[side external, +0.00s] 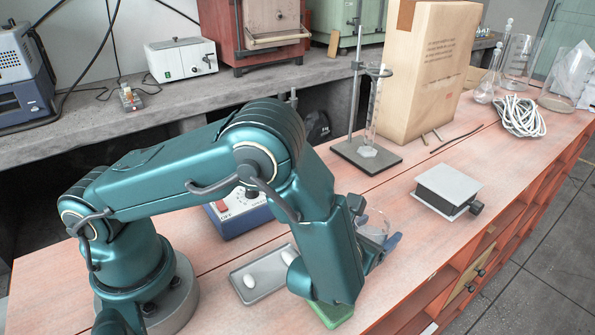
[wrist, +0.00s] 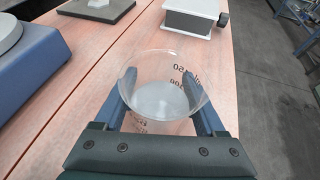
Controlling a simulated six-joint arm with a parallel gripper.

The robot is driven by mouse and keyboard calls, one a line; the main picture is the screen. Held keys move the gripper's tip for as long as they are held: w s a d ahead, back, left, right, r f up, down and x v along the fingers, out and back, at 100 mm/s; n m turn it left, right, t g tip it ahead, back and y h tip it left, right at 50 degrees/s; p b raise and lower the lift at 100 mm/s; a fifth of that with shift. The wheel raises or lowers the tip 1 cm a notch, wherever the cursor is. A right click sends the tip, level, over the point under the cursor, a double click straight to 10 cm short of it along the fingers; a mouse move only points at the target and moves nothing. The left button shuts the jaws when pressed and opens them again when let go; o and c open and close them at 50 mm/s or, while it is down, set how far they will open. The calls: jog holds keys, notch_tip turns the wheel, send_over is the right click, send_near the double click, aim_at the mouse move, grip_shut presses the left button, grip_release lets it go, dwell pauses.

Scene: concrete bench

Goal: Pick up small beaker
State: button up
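The small beaker (wrist: 160,100) is clear glass with dark printed graduation marks. In the wrist view it stands between the two blue fingers of my gripper (wrist: 160,80), one along each side and partly seen through the glass. The fingers lie close to its walls, but I cannot tell whether they press on it.
A grey box-like stand (side external: 447,189) with a dark knob sits to the right. A retort stand (side external: 366,155) is behind. A grey tray (side external: 243,292) with white egg-shaped pieces, a green block (side external: 333,313) and a blue device (side external: 233,219) are near my arm. Bench between beaker and stand is clear.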

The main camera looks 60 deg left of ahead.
jog(key=c, duration=0.6)
jog(key=shift+o, duration=0.2)
jog(key=shift+r, duration=0.15)
